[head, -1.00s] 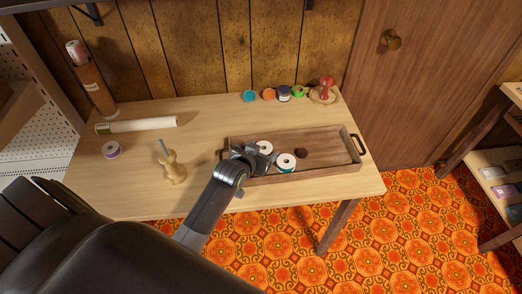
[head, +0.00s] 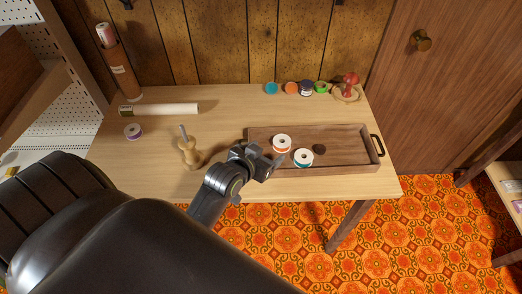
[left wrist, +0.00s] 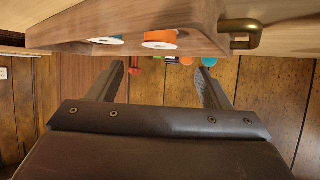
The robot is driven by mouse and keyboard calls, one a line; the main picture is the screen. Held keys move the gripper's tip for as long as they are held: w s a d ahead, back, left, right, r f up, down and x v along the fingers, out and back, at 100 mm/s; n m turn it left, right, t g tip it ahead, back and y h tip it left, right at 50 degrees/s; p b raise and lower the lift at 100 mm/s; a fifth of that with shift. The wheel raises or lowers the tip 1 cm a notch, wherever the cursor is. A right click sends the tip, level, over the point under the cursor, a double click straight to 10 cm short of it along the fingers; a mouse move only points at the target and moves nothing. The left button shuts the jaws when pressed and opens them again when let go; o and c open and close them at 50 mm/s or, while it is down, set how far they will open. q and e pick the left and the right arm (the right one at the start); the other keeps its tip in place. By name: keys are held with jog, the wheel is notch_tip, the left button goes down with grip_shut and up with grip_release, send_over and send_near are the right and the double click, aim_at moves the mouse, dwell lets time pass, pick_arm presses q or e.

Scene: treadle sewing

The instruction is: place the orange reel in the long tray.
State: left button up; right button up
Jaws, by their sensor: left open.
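The orange reel (head: 282,143), white-topped with an orange side, stands in the left part of the long wooden tray (head: 350,129) on the table. It also shows in the left wrist view (left wrist: 160,40), behind the tray's wall (left wrist: 120,49). My left gripper (head: 268,165) is open and empty at the tray's left front, apart from the reel. Its two fingers (left wrist: 160,70) show spread in the left wrist view with nothing between them. My right gripper is not in view.
A teal reel (head: 303,159) and a dark round piece (head: 319,149) are also in the tray. Several small spools (head: 306,88) and a red-knobbed stand (head: 349,85) line the back.

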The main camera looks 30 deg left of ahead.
pick_arm(q)
jog(key=shift+v, duration=1.15)
jog(key=s+f+g, duration=0.1)
jog(key=s, duration=0.2)
jog(key=s+a+f+g, duration=0.1)
jog(key=s, duration=0.2)
jog(key=s+a+f+g, duration=0.1)
jog(key=s, duration=0.2)
jog(key=shift+s+a+f+g+y, duration=0.1)
jog(key=shift+s+f+g+y, duration=0.1)
jog(key=shift+g+y, duration=0.2)
jog(key=s+a+f+g+y, duration=0.15)
jog(key=s+g, duration=0.35)
jog(key=s, duration=0.7)
notch_tip(320, 180, down, 23)
jog(key=a+g, duration=0.1)
jog(key=a, duration=0.1)
jog(key=s+d+f+g+h, duration=0.1)
jog(key=s+f, duration=1.4)
jog(key=f, duration=0.2)
jog(key=shift+n, duration=0.3)
